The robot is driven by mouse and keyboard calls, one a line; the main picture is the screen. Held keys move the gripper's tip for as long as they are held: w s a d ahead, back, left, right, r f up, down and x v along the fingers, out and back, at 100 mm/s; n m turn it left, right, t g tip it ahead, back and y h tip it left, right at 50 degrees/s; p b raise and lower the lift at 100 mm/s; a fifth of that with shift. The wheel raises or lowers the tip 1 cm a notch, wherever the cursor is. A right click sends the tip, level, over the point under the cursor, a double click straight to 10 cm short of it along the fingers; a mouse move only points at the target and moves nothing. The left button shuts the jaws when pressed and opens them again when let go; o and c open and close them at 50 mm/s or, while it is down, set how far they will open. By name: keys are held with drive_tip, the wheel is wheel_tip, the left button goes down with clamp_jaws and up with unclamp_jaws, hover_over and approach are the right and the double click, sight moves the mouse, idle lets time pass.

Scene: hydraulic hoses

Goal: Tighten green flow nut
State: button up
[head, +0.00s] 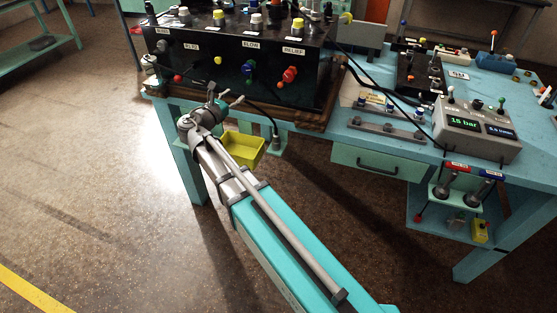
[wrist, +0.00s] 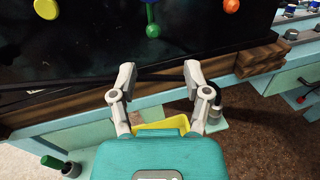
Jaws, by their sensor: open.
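Below the FLOW label is a blue part with a green stem and round end, the green flow nut (head: 248,83). In the wrist view the green nut (wrist: 153,28) is at top centre, beyond my fingertips. My gripper (head: 229,98) is open and empty, in front of the panel's lower edge. In the wrist view its two fingers (wrist: 160,75) are spread wide, apart from the nut.
A red knob (head: 290,75) is right of the nut and a yellow one (head: 218,60) left. A wooden edge (wrist: 160,74) runs below the panel. A yellow bin (head: 240,148) hangs under my gripper. A gauge box reading 15 bar (head: 463,122) stands right. Black hoses cross the bench.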

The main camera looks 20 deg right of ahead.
drive_tip(key=v, duration=0.4)
drive_tip(key=s+d+f+m+g+y+p, duration=0.3)
drive_tip(key=s+d+f+m+g+y, duration=0.5)
drive_tip(key=s+m, duration=0.7)
drive_tip(key=shift+d+f+m+g, duration=1.3)
drive_tip(key=shift+d+f+m, duration=0.7)
drive_tip(key=shift+f, duration=0.75)
drive_tip(key=shift+s+d, duration=0.2)
drive_tip(key=s+a+f+m+g+y, duration=0.1)
drive_tip(key=s+m+y, duration=0.4)
drive_tip(key=m, duration=0.1)
drive_tip(key=shift+s+a+f+g, duration=0.3)
drive_tip(key=shift+s+a+f, duration=0.05)
drive_tip(key=shift+a+f, duration=0.05)
